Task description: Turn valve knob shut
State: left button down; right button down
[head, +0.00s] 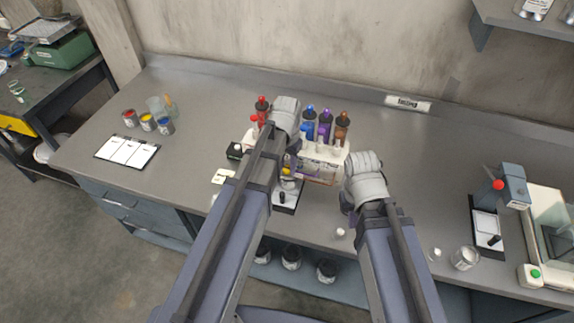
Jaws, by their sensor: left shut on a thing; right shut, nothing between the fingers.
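A paint dispenser (320,164) with a pale front stands on the bench. Blue (308,120), purple (325,122) and brown (342,125) bottles stand in it, with a red bottle (262,104) at its left. My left gripper (285,117) is over the dispenser between the red and blue bottles. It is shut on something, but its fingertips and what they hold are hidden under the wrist. I cannot make out a valve knob clearly. My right gripper (350,200) is shut and empty, right of and in front of the dispenser, its fingers mostly hidden.
Small paint cans (147,122) and a clipboard (127,150) are at the left of the bench (230,85). A small black-based device (285,200) stands before the dispenser. A press with a red knob (498,185) and a metal can (465,258) stand at the right.

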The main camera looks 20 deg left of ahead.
aim_at(287, 168)
pick_arm(q)
jog(key=c, duration=0.5)
grip_release()
jog(key=shift+c, duration=0.2)
notch_tip(287, 168, up, 8)
jog(key=p, duration=0.8)
jog(key=shift+f, duration=0.1)
